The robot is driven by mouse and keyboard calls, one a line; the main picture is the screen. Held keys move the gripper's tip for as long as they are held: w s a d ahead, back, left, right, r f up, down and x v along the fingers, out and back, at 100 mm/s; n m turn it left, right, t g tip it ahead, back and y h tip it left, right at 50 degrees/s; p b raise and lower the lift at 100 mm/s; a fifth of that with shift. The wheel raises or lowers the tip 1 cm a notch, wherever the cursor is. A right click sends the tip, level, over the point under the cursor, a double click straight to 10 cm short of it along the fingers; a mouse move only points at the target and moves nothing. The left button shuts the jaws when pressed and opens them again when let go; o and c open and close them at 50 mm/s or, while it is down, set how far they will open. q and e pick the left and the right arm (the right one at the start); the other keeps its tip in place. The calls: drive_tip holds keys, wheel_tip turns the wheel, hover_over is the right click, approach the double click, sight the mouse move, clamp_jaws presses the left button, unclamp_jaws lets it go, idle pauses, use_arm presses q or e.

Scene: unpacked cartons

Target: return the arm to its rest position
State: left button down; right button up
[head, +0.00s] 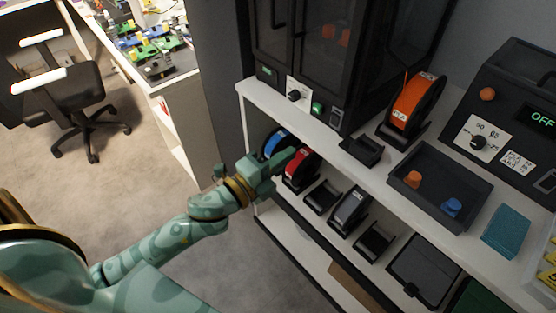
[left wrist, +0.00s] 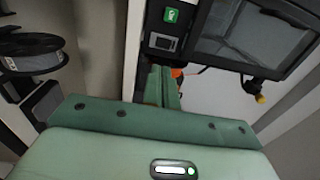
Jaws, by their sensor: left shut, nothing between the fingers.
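My left arm comes in from the left in the head view, a green patterned arm reaching toward the shelf unit. My left gripper (head: 284,158) is shut and empty, in front of the lower shelf beside the blue spool (head: 275,143) and the red spool (head: 300,168). I cannot tell whether it touches them. In the left wrist view the green gripper body fills the bottom, and its fingers (left wrist: 161,88) are together. My right gripper is not in view.
The white shelf unit (head: 375,178) holds a dark cabinet, an orange spool (head: 414,103), a black tray (head: 434,205) with small parts, and a device showing OFF (head: 520,125). A grey spool (left wrist: 32,55) shows in the wrist view. A chair (head: 75,95) stands at left; carpet is clear between.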

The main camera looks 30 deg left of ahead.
use_arm(q)
drive_tip(key=shift+v, duration=0.8)
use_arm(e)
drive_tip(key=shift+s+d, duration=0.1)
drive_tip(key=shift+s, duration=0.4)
